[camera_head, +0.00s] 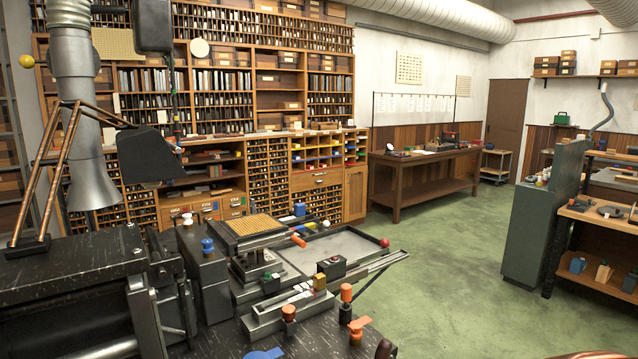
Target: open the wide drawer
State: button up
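A wide wooden drawer front (316,180) sits in the long cabinet against the back wall, below the coloured compartments and left of a plain cabinet door. Its front looks flush with the cabinet face, so it appears shut. A small mark or pull shows near its middle, too small to make out. Several smaller drawers (233,206) with light labels sit lower and further left in the same cabinet. My gripper does not show in this view.
A dark casting machine (215,285) with coloured knobs fills the left foreground, before the cabinet. A wooden table (425,170) stands right of the cabinet. A grey-green cabinet (540,220) and bench stand at the right. The green floor (440,270) between them is clear.

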aim_at(308, 182)
jog(key=z, duration=0.5)
jog(key=k, duration=0.6)
jog(key=z, duration=0.65)
jog(key=i, duration=2.85)
jog(key=u, duration=0.1)
jog(key=i, duration=1.9)
jog(key=u, duration=1.2)
jog(key=i, duration=1.95)
jog(key=u, duration=1)
jog(key=i, duration=1.75)
jog(key=u, duration=0.2)
jog(key=i, duration=1.95)
jog(key=u, duration=0.05)
